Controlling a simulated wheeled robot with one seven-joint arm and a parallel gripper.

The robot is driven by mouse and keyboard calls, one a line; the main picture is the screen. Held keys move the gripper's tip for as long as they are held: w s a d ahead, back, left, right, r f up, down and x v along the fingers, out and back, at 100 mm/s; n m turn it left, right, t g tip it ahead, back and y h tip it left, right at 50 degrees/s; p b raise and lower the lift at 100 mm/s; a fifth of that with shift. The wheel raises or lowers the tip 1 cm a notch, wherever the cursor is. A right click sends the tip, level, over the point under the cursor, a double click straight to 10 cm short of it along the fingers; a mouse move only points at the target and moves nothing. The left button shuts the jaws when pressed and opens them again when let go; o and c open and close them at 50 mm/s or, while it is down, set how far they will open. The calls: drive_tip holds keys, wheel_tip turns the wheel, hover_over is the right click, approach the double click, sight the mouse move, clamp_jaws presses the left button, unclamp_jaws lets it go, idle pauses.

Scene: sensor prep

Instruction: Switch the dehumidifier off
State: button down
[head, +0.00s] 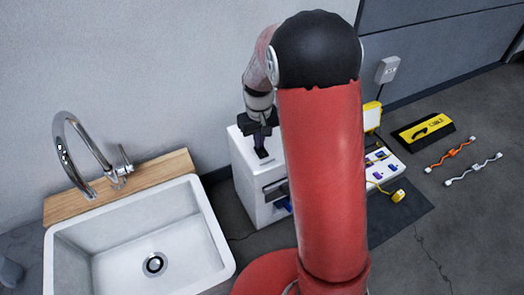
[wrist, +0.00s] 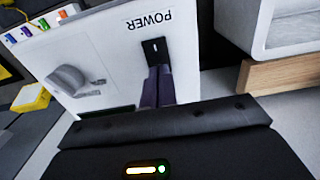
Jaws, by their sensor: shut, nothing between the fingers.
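The dehumidifier (head: 245,178) is a white box on the floor between the sink and my red arm; my arm hides part of it. In the wrist view its white top panel (wrist: 108,50) carries an upside-down POWER label. A black power switch (wrist: 154,47) with a small white mark sits beside the label. A grey knob (wrist: 68,80) is on the same panel. My gripper (wrist: 160,69) is shut and empty, its fingertips at the near end of the switch; I cannot tell whether they touch it. In the head view my gripper (head: 262,153) points down at the box top.
A white sink (head: 205,215) with a wooden back ledge (head: 150,175) and tap stands left of the dehumidifier. Right of my arm are a white tray with coloured slots (head: 388,163), a yellow plug (head: 398,196), a black-yellow case (head: 422,131) and two cables on open floor.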

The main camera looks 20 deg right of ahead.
drive_tip(key=shift+f, duration=0.4)
drive_tip(key=shift+r, duration=0.15)
wheel_tip(320, 180, up, 7)
drive_tip(key=p, duration=0.4)
drive_tip(key=shift+f+p, duration=0.2)
drive_tip(key=shift+p, duration=0.2)
drive_tip(key=shift+r, duration=0.1)
idle(0.3)
drive_tip(key=s+r+m+t, duration=0.1)
drive_tip(key=s+r+t, duration=0.2)
drive_tip(key=s+r, duration=0.9)
drive_tip(key=s+r+m+t, duration=0.1)
drive_tip(key=s+r, duration=0.3)
drive_tip(key=s, duration=0.8)
drive_tip(key=shift+s+r+t, duration=0.2)
drive_tip(key=shift+r+t, duration=0.1)
drive_tip(key=shift+t, duration=0.5)
